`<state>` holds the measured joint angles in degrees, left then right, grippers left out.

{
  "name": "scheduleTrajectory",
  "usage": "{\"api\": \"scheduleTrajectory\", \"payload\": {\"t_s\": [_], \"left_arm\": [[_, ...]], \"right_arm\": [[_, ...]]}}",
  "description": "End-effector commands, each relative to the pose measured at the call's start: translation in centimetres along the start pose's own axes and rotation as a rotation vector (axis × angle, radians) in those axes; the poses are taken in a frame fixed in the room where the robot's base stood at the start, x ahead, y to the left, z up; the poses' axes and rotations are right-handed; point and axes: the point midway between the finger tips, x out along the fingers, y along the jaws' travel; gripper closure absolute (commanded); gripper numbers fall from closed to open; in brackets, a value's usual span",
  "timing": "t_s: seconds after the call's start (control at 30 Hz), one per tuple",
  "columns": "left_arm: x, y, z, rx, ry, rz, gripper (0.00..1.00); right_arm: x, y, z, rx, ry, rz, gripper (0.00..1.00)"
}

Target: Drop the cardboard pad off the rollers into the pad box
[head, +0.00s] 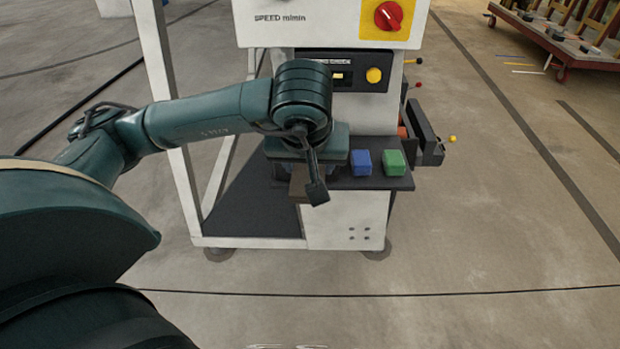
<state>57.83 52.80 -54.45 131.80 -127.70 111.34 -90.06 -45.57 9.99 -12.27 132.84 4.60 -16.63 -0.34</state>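My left gripper (306,172) is at the front of the white machine (345,215), over the left part of its small dark shelf (378,182). Its wrist and a dark bracket hide the fingers, so I cannot tell whether they are open or shut. A small brown piece (298,186) shows just below the gripper. It may be the cardboard pad, but most of it is hidden and I cannot tell whether it is held. I cannot make out the rollers or the pad box. My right gripper is not in view.
A blue block (361,162) and a green block (394,162) sit on the shelf right of the gripper. A red knob (388,15) and a yellow button (374,75) are above. A red cart (565,40) stands far right. The floor in front is clear.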

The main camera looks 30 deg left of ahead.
Motion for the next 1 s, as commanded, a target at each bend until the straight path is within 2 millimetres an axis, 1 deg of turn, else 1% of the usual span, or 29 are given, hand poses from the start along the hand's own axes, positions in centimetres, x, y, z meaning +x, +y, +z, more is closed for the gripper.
{"api": "scheduleTrajectory", "payload": {"t_s": [0.03,0.17,0.27,0.37,0.7,0.9,1.0], "left_arm": [[0.2,-0.2,0.0,-0.019,0.012,-0.006,0.72],[-0.5,-0.7,-0.6,-0.046,0.019,-0.021,0.72],[0.0,-0.8,-1.9,-0.055,0.018,-0.025,0.72],[1.0,-1.0,-4.2,-0.056,0.016,-0.027,0.72],[5.2,-1.4,-12.4,-0.053,0.017,-0.024,0.72],[7.4,-1.6,-16.5,-0.051,0.018,-0.022,0.72],[8.2,-1.7,-18.1,-0.05,0.017,-0.022,0.72]], "right_arm": [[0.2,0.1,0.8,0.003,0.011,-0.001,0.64],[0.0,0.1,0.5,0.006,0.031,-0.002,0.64],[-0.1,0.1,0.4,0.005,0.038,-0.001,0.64],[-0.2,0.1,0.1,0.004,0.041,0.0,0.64],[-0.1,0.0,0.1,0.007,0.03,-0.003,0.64],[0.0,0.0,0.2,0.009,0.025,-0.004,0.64],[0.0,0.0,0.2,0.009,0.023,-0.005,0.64]]}}
